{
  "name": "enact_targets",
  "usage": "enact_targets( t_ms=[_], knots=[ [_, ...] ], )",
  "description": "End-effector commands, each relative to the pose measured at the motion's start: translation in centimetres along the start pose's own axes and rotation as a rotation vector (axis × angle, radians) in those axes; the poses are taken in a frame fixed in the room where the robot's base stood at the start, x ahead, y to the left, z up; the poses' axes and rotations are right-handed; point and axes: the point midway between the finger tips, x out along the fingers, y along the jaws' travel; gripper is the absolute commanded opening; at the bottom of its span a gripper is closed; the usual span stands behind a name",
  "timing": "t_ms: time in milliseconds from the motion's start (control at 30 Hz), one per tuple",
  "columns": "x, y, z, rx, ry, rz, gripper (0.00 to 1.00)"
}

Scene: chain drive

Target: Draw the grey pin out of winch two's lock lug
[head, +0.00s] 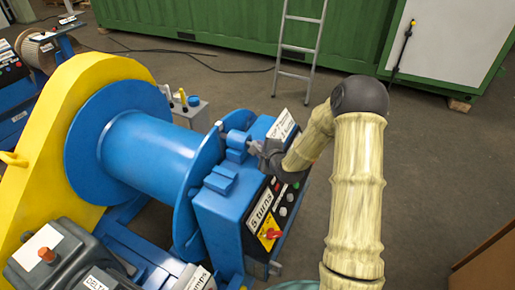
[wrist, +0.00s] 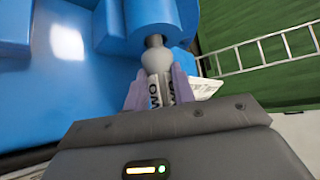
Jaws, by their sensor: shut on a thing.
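My gripper (wrist: 161,88) is shut on the grey pin (wrist: 155,58) in the wrist view. The pin's rounded grey part shows just beyond the fingertips, and its far end meets the blue lock lug (wrist: 151,14). How deep it sits in the lug is hidden. In the head view my gripper (head: 256,147) reaches in from the right to the blue lug on top of the winch (head: 212,215), beside the drum flange. The pin is too small to make out clearly there.
A panel with a "5 turns" label (head: 261,208), buttons and a red knob (head: 272,233) faces right below my gripper. A yellow guard (head: 45,115) stands left of the blue drum (head: 150,150). A ladder (head: 301,50) leans on a green container (head: 220,22).

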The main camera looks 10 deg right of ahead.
Motion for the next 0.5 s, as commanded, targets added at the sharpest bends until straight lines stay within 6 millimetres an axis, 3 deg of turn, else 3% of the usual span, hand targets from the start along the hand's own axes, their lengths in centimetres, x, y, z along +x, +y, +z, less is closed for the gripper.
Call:
enact_targets(
  t_ms=[500],
  knots=[
    [-1.5, 0.2, -1.6, 0.001, 0.004, 0.006, 0.0]
  ],
)
